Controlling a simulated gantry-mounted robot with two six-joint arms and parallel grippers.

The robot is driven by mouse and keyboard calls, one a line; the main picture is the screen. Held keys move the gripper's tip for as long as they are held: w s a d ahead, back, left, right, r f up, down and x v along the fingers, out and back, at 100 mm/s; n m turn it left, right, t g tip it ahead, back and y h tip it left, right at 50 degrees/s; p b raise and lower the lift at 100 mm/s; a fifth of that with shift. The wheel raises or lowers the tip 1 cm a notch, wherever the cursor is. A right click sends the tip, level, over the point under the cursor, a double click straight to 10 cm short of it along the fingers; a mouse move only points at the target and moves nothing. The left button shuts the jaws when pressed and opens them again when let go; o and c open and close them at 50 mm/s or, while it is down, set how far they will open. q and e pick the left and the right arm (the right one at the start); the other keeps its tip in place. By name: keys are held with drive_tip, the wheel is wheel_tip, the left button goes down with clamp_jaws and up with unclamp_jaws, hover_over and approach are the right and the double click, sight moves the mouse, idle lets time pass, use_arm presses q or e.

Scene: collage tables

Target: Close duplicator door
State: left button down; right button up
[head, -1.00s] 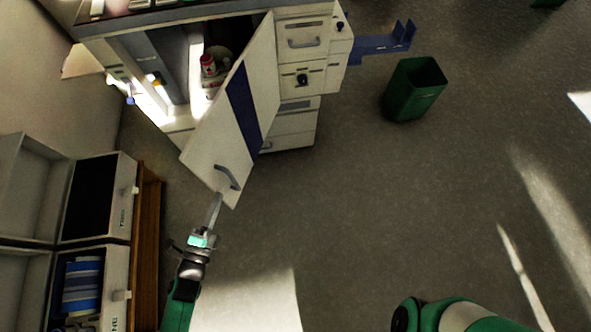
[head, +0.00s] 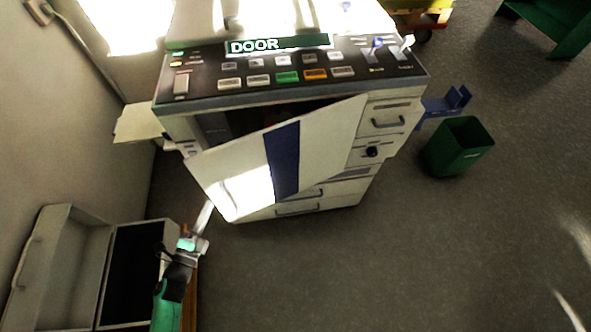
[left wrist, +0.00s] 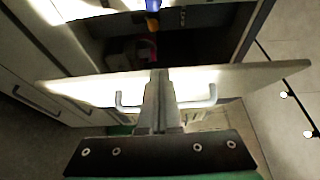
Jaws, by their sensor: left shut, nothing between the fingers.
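The duplicator (head: 290,97) is a white machine with a dark button panel and a small "DOOR" display. Its white door (head: 325,140) with a blue stripe stands partly open, its free edge at the left away from the body, with a dark gap above it. My left gripper (head: 208,206) is shut and empty at the door's lower left corner. In the left wrist view the shut fingers (left wrist: 158,78) lie over the middle of the grey door handle (left wrist: 205,98), against or just before the door; contact cannot be told. My right gripper is out of view.
A green bin (head: 458,146) and a blue bracket (head: 440,108) stand right of the machine. An open grey cabinet (head: 70,265) is at the lower left, near my left arm. Drawers (head: 392,118) sit right of the door. The floor in front is clear.

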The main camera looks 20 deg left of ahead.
use_arm(q)
drive_tip(key=shift+w+a, duration=1.15)
drive_tip(key=shift+a, duration=0.25)
